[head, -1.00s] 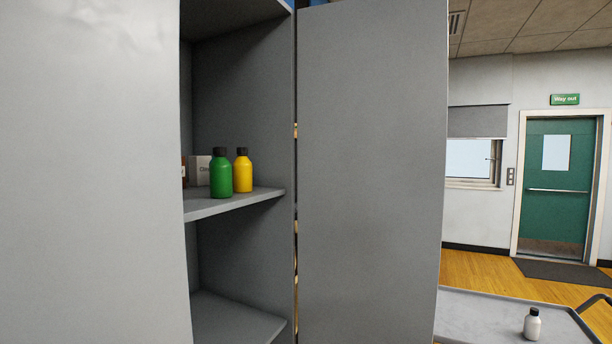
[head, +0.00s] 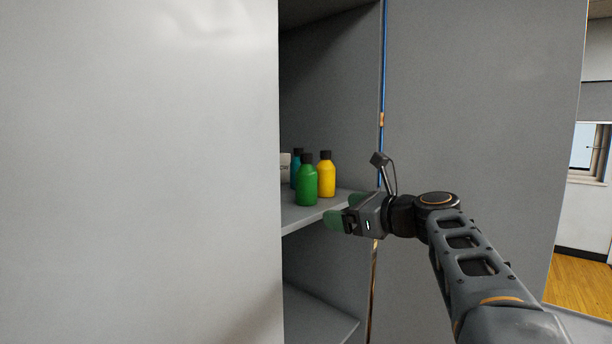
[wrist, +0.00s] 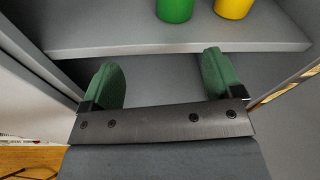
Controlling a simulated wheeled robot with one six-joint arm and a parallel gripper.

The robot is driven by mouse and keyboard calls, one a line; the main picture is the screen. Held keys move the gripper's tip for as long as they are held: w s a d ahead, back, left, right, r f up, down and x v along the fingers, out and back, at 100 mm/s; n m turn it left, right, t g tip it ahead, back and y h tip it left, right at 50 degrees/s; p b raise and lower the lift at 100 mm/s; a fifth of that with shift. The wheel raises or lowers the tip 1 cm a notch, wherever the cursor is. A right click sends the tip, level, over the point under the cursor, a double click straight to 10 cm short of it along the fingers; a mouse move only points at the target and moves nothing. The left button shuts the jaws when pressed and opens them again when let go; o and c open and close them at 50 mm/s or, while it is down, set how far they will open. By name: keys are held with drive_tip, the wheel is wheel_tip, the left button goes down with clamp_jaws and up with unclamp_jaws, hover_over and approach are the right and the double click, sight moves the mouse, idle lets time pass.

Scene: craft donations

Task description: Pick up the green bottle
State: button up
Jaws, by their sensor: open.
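The green bottle (head: 307,182) with a dark cap stands upright on the cabinet shelf (head: 300,220), near its front edge. Its lower part also shows at the top of the wrist view (wrist: 175,8). My gripper (head: 332,219) is at the front edge of the shelf, below and to the right of the bottle in the head view. In the wrist view its two green fingers (wrist: 162,80) are spread apart with nothing between them. The bottle lies beyond the fingertips, apart from them.
A yellow bottle (head: 326,174) stands just right of the green one, and a blue bottle (head: 297,168) stands behind it. A pale box (head: 285,167) is partly hidden at left. Grey door panels flank the opening on the left (head: 140,180) and right (head: 480,110).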

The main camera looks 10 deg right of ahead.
drive_tip(key=m+t, duration=0.1)
drive_tip(key=m, duration=0.1)
approach(314, 179)
drive_tip(key=shift+y, duration=0.4)
drive_tip(key=p+x, duration=0.1)
drive_tip(key=x, duration=0.2)
drive_tip(key=p+x, duration=0.1)
drive_tip(key=x, duration=0.2)
drive_tip(key=shift+w+f, duration=0.1)
drive_tip(key=shift+f, duration=0.15)
drive_tip(key=shift+p+x, duration=1.5)
drive_tip(key=shift+x, duration=1.65)
drive_tip(key=shift+w+d+r, duration=0.1)
drive_tip(key=shift+d, duration=0.1)
drive_tip(key=shift+c, duration=0.4)
drive_tip(key=c, duration=1)
